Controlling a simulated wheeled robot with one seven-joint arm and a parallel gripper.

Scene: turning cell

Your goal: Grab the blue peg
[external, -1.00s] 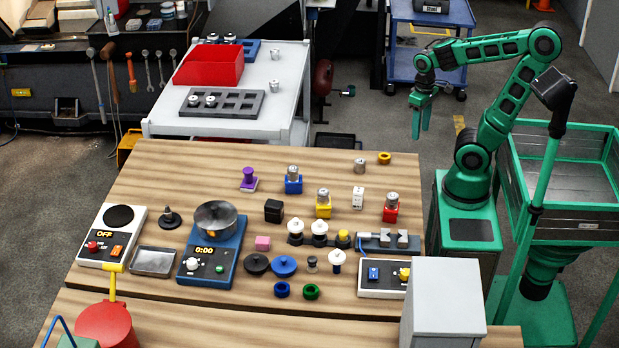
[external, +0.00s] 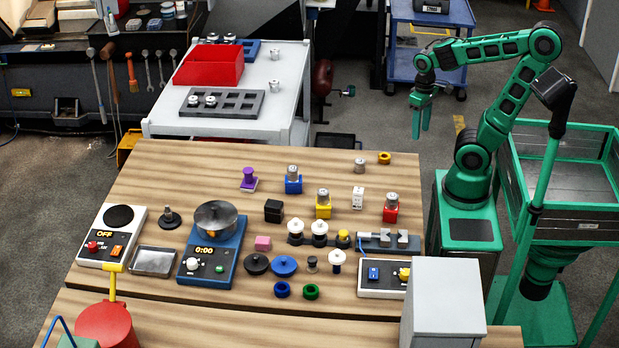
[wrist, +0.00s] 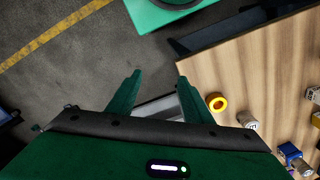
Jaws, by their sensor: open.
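My gripper (external: 421,136) hangs with fingers down, open and empty, right of the table and off its edge. No plain blue peg is clear to me. A blue block (external: 293,186) with a metal cylinder on it stands at the table's back middle; what looks like it shows in the wrist view (wrist: 290,152). A blue knobbed disc (external: 284,265) and a blue ring (external: 281,289) lie nearer the front. My gripper is far from all three.
The wooden table (external: 210,165) also bears a yellow ring (external: 384,158), a purple peg-like piece (external: 248,177), yellow and red blocks with cylinders, a rack (external: 307,240) and a blue scale (external: 212,252). A grey box (external: 444,300) stands at front right. The back left of the table is clear.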

